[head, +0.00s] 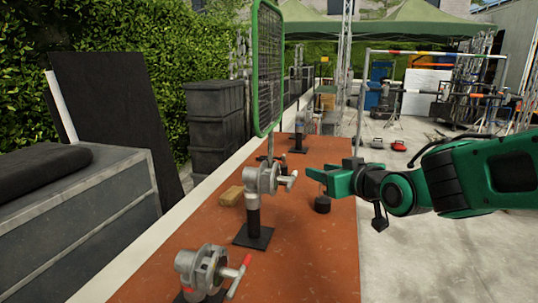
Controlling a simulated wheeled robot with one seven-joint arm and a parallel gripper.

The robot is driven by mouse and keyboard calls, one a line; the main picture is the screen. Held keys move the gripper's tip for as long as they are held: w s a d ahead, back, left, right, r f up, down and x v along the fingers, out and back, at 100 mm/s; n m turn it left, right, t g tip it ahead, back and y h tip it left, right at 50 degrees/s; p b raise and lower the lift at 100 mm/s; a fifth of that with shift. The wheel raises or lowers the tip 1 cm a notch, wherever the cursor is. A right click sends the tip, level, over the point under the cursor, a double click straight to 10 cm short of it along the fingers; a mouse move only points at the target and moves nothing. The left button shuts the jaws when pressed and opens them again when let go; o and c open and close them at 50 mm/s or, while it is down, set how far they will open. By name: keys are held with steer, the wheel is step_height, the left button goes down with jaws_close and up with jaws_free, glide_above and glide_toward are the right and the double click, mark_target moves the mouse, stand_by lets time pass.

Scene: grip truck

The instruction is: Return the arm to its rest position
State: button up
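My arm (470,172) is green and black and reaches in from the right edge over the orange-brown table. My gripper (331,171) points left above the table, right of the middle clamp. Its two green fingers stand apart, and I see nothing between them. A small dark weight-like object (322,204) shows just below the nearer finger. I cannot tell whether it touches the finger or stands on the table.
On the orange-brown table (310,260) stand metal grip clamps on black bases, one at centre (262,180) and one in front (202,270). A tan block (231,196) lies left. A green-framed mesh panel (268,65) rises behind. Grey cases (80,220) stand left.

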steer(key=s+d+f+m+g+h, duration=0.35)
steer(key=s+d+f, duration=0.25)
steer(key=d, duration=0.4)
steer(key=s+d+f+m+g+h, duration=0.2)
steer(key=s+d+f+g, duration=0.2)
steer(key=s+d+f, duration=0.45)
steer(key=s+d+m+g, duration=0.2)
steer(key=s+d+g, duration=0.1)
steer(key=s, duration=0.6)
steer(key=s+d+m+g, duration=0.3)
steer(key=s, duration=0.7)
steer(key=shift+d+f+g+y, duration=0.35)
steer(key=shift+d+f+y, duration=0.05)
steer(key=shift+f+y, duration=0.05)
steer(key=shift+w+f, duration=0.3)
steer(key=shift+w, duration=0.45)
steer(key=shift+s, duration=0.1)
steer(key=shift+c, duration=0.4)
